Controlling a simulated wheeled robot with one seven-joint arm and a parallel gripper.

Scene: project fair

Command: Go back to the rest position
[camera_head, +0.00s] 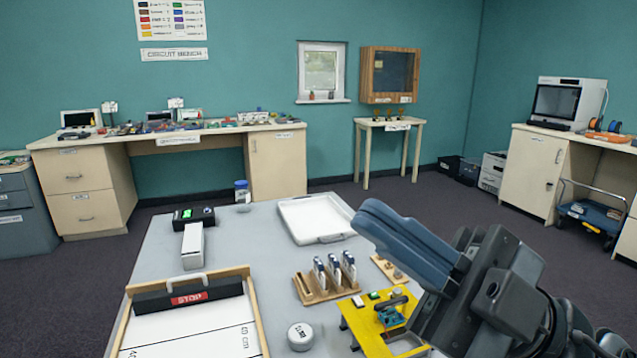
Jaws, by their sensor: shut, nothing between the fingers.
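My gripper (362,217) is at the right of the head view, above the right side of the grey table (262,275). Its blue-grey fingers lie together and point up and to the left. Nothing shows between them. My dark arm fills the lower right corner and hides part of the table's right side.
The table holds a white tray (286,206), a wooden rack (312,299), a yellow board (358,323), a round white tin (300,336), a white box (192,240) and a wooden-framed board with a STOP block (182,294). Benches stand along the walls. Dark floor is clear beyond the table.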

